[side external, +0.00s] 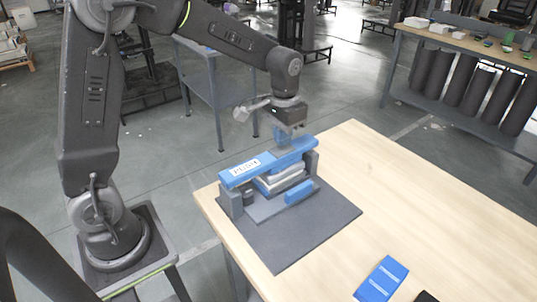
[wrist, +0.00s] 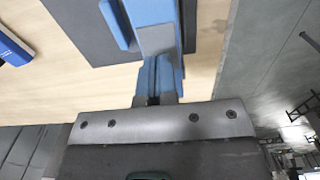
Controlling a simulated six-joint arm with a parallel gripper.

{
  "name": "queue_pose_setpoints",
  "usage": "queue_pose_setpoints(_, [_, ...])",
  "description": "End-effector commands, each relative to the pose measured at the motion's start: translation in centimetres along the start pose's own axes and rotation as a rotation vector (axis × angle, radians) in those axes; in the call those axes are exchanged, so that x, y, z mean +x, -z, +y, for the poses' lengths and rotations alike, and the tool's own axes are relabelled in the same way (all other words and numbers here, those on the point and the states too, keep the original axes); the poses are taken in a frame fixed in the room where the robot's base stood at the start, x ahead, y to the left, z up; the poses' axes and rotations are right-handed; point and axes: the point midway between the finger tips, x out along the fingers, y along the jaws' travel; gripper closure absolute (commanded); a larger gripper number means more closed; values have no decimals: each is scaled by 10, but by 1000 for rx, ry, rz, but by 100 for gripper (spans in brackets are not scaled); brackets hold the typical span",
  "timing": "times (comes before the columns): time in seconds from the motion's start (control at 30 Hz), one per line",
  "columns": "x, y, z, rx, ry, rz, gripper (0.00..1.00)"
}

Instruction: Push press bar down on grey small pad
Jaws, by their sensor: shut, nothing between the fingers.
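The press bar (side external: 240,171) is a long blue bar with a white "PUSH" label. It spans two grey posts on a dark mat. Under the bar is a stack of grey and blue layers (side external: 284,181); I cannot tell which layer is the small grey pad, as the bar covers part of it. The tips look to be at or just above the bar; contact is not clear. The shut fingers also show in the wrist view (wrist: 158,76), with nothing between them.
A small blue block (side external: 299,192) stands in front of the stack on the dark mat (side external: 305,238). A blue striped piece (side external: 381,279) lies near the table's front edge, beside a dark object (side external: 426,297). The table's right side (side external: 420,215) is clear.

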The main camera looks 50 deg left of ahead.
Motion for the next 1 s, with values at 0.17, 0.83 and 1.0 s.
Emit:
queue_pose_setpoints(0.17, [5,0,0,0,0,1,100])
queue_pose_setpoints(0.83, [24,0,0,0,0,0,100])
queue_pose_setpoints(1.0, [24,0,0,0,0,0,100])
